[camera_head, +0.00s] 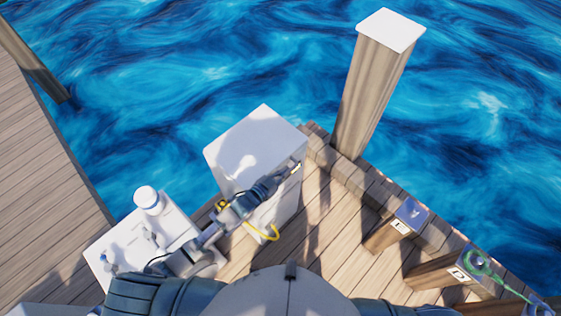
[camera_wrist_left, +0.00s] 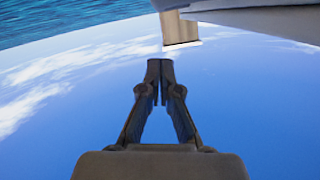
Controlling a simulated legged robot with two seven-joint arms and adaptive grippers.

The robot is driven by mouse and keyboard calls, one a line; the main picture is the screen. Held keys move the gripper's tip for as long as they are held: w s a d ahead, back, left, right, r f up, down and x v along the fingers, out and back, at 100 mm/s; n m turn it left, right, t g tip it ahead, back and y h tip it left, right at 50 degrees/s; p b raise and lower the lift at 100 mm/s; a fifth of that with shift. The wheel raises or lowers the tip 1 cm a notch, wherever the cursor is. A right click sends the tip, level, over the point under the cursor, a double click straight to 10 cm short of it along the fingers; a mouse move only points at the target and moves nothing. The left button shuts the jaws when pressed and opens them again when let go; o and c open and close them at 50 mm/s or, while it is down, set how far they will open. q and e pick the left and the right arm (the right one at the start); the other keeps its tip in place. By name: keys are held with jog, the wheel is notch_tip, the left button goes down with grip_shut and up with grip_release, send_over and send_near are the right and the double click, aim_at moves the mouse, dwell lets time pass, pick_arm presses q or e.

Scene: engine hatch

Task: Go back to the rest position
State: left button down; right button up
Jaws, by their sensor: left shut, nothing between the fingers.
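My left arm reaches up and right from the lower left in the head view. My left gripper (camera_head: 296,169) is at its end, in front of the tall white box (camera_head: 250,145). I cannot tell whether it touches the box. In the left wrist view the left gripper (camera_wrist_left: 160,64) has its two fingertips together with nothing between them. Blue sky fills most of that view, tilted upside down. My right gripper does not show.
A white unit (camera_head: 128,243) with a round cap stands at the left. A thick wooden post (camera_head: 370,95) rises at the dock's edge. Two short posts (camera_head: 398,224) (camera_head: 452,270) stand at the right, one with green rope (camera_head: 480,262). Water lies beyond. Bare planks (camera_head: 325,245) lie between.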

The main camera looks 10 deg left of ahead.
pick_arm(q)
jog(key=s+a+f+n+g+y, duration=0.1)
jog(key=s+a+n+g+y, duration=0.3)
jog(key=s, duration=0.5)
jog(key=s+a+f+n+g+y, duration=0.1)
jog(key=s+a+f+g+y, duration=0.1)
jog(key=s+a, duration=0.65)
jog(key=s+a+f+n+g+y, duration=0.1)
jog(key=s+a+n+g+y, duration=0.25)
jog(key=s, duration=0.65)
notch_tip(320, 180, down, 27)
jog(key=s+m+b, duration=0.1)
jog(key=s, duration=0.1)
jog(key=s+a+f+g, duration=0.2)
jog(key=s+a+f, duration=0.1)
jog(key=s+f, duration=1.3)
jog(key=shift+s+f+h+b, duration=0.3)
jog(key=shift+s+h, duration=0.05)
jog(key=shift+s, duration=0.35)
jog(key=shift+s+a+m, duration=0.15)
jog(key=shift+m, duration=0.1)
